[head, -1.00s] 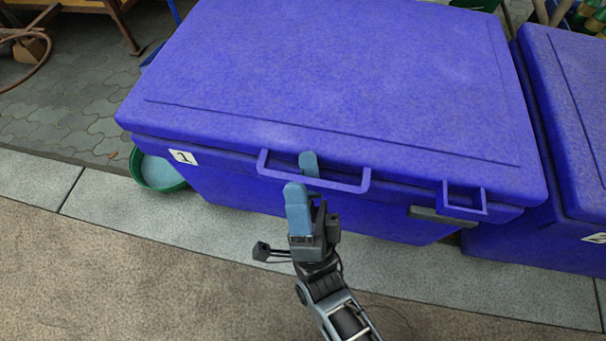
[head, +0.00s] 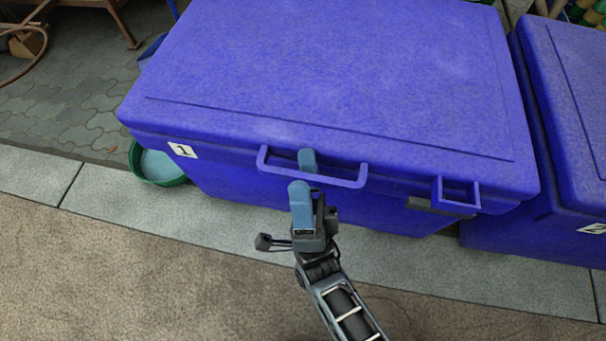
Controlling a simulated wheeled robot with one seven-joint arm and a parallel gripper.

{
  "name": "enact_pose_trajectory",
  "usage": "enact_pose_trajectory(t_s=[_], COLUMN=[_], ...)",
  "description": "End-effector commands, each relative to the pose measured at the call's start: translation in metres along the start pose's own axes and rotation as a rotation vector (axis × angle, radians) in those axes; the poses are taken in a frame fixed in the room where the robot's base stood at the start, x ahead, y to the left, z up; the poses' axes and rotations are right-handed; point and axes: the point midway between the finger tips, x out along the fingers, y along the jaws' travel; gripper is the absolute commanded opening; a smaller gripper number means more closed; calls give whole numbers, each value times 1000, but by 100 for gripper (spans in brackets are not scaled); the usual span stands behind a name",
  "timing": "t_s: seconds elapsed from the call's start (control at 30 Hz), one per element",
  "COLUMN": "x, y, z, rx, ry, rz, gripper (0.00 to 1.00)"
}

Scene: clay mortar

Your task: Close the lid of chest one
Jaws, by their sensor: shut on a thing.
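Chest one (head: 225,185) is a large blue chest with a white label marked 1 on its front left. Its blue lid (head: 330,80) lies over the top, looking shut or almost shut; I cannot tell if it is fully seated. A loop handle (head: 342,181) sticks out from the lid's front edge. My gripper (head: 304,177) is shut on this handle, with one blue finger behind the bar and the other in front. The finger behind is partly hidden by the bar.
A second blue chest (head: 575,130) labelled 2 stands close on the right. A green basin (head: 158,167) sits on the ground by chest one's left side. A wooden-topped frame stands at the upper left. The paving in front is clear.

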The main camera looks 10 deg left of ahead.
Motion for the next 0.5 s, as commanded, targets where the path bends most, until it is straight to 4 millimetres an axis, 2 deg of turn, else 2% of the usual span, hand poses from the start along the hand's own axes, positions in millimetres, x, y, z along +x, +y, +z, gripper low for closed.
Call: enact_pose_trajectory(t_s=[0.03,0.2,0.43,0.47,0.5], x=[-67,-73,-73,-73,-73], y=[14,16,16,16,16], z=[-22,-24,-24,-24,-24], rx=[-32,-35,-36,-35,-35], ry=[-30,-29,-28,-27,-28], rz=[114,115,114,114,114], gripper=[64,55,53,45,31])
